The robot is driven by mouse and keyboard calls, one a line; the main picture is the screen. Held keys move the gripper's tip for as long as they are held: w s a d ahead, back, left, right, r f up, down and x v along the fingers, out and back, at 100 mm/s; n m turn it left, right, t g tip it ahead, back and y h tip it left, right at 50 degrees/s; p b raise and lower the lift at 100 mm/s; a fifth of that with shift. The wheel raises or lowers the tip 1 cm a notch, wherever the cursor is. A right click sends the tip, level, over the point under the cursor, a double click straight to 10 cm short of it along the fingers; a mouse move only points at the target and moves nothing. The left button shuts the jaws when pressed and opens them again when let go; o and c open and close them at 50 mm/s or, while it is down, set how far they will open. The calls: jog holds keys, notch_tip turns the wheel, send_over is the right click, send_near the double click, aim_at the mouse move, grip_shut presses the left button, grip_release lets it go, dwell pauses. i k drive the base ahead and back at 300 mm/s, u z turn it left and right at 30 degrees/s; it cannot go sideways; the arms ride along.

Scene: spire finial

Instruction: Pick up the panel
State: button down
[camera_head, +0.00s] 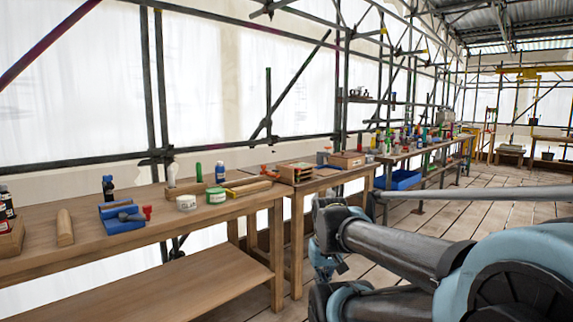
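I cannot pick out a panel for certain in the head view. A stack of flat pieces (295,171) with reddish and green edges lies near the left end of the second bench, but I cannot tell whether the panel is among them. My arm crosses the lower right, in front of the benches. The small dark and blue parts at its far end (326,262) hang beside the second bench, low over the floor. Fingers do not show clearly there, and I see nothing held.
The near wooden bench (172,225) carries a blue tool (122,218), a wood block (65,227), a white tub (186,202), a green tub (216,195) and bottles. A crowded bench with a blue bin (404,180) stands farther back. Plank floor (440,215) is open on the right.

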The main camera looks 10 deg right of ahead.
aim_at(298, 167)
jog(key=i, duration=1.65)
